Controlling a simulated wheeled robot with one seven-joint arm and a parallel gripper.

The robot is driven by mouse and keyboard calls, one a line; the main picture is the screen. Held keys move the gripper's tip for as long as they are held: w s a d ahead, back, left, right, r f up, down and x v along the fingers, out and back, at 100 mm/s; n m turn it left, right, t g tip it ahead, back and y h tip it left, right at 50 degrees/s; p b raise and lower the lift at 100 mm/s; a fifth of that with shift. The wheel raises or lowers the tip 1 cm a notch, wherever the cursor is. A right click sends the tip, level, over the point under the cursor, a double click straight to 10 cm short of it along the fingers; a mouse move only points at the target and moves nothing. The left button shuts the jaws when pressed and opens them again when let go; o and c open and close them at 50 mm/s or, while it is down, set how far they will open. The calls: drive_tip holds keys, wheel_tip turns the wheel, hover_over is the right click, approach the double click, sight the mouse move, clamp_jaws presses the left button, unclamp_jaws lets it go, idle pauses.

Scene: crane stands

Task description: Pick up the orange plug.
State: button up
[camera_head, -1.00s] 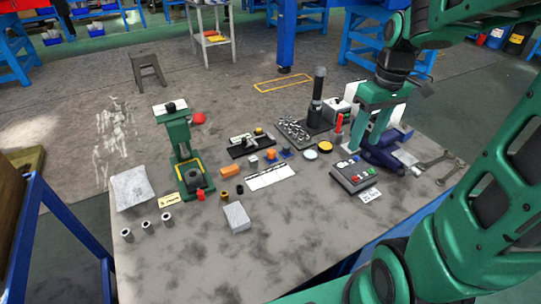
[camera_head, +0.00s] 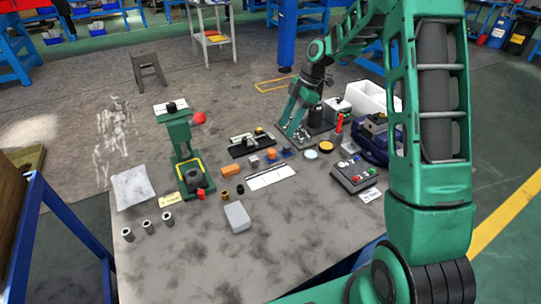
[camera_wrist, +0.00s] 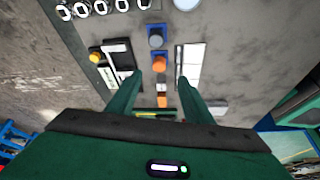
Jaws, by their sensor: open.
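The orange plug (camera_head: 270,155) stands near the middle of the table, between a blue plug (camera_head: 284,152) and a small grey piece (camera_head: 254,161). In the wrist view the orange plug (camera_wrist: 160,64) lies just past my fingertips, roughly centred between their lines. The blue plug (camera_wrist: 156,38) is beyond it. The grey piece (camera_wrist: 161,86) shows between my fingers. My gripper (camera_head: 292,130) is open and empty, above the table and behind and right of the orange plug in the head view; in the wrist view its two fingers (camera_wrist: 159,82) are well apart.
A black fixture (camera_head: 248,146) is left of the plugs and a white card (camera_head: 271,177) lies in front. An orange block (camera_head: 231,170), a green press (camera_head: 184,150) and a button box (camera_head: 355,174) stand around.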

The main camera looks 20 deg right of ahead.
sight(273, 151)
drive_tip(key=x, duration=1.1)
drive_tip(key=shift+w+a, duration=0.15)
drive_tip(key=shift+a, duration=0.15)
drive_tip(key=c, duration=1.2)
